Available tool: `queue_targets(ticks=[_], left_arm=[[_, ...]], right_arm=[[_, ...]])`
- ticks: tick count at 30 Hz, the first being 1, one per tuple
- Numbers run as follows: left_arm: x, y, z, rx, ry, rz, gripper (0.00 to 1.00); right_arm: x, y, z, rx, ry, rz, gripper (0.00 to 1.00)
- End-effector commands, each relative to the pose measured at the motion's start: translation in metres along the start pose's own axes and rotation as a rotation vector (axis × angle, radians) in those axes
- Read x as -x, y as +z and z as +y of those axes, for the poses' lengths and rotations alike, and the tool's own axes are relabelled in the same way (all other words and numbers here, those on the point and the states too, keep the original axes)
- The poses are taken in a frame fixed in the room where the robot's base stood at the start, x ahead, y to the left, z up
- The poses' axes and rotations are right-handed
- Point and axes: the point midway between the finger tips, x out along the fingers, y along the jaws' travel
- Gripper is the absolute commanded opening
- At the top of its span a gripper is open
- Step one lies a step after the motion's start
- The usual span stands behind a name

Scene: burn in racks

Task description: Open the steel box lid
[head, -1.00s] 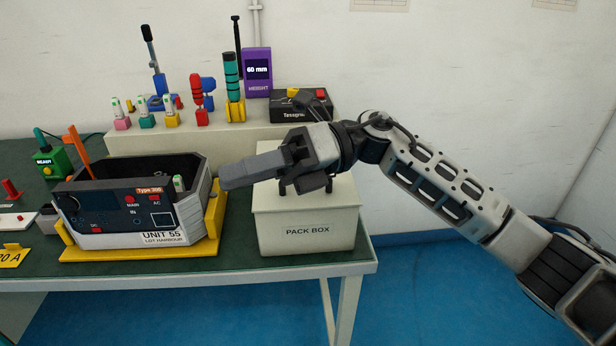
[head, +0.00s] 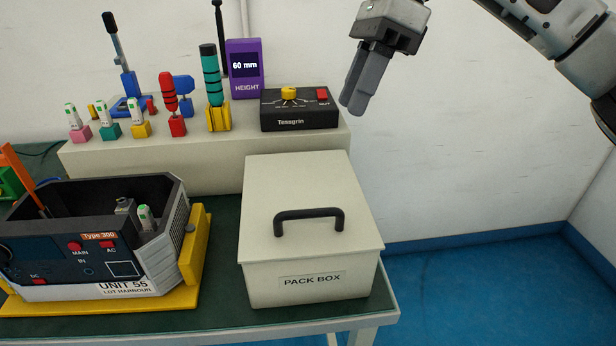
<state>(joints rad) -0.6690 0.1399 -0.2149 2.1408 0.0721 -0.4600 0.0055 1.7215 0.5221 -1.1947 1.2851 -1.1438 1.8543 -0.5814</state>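The pack box (head: 305,284) is a cream-coloured box labelled PACK BOX, at the right end of the green table in the head view. Its lid (head: 305,185) is shut and carries a black bar handle (head: 309,214). My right gripper (head: 355,104) is up and to the right, above the box's back corner and well clear of lid and handle. Its grey fingers point down, look closed together and hold nothing. My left gripper is not in view.
An open dark unit (head: 128,276) stands in a yellow cradle (head: 197,262) left of the box. Behind is a cream shelf (head: 225,140) bearing a black Tesagrin device (head: 300,120), a purple height display (head: 244,85) and several coloured tools. Space right of the box is free.

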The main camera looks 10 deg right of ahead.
Motion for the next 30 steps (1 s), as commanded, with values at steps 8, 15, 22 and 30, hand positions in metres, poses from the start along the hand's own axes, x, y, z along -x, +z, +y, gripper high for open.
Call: queue_targets(ticks=[8, 15, 22, 30], left_arm=[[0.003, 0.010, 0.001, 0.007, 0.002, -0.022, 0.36], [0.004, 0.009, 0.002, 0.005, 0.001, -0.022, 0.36], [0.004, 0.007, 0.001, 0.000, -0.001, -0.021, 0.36], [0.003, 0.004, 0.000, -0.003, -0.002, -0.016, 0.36]], right_arm=[[-0.049, -0.001, 0.000, 0.000, 0.004, 0.002, 0.34], [-0.101, 0.000, 0.001, 0.001, 0.005, 0.000, 0.34], [-0.139, 0.001, 0.001, -0.001, 0.004, -0.001, 0.34], [-0.156, 0.000, 0.001, -0.001, 0.002, -0.001, 0.34]])
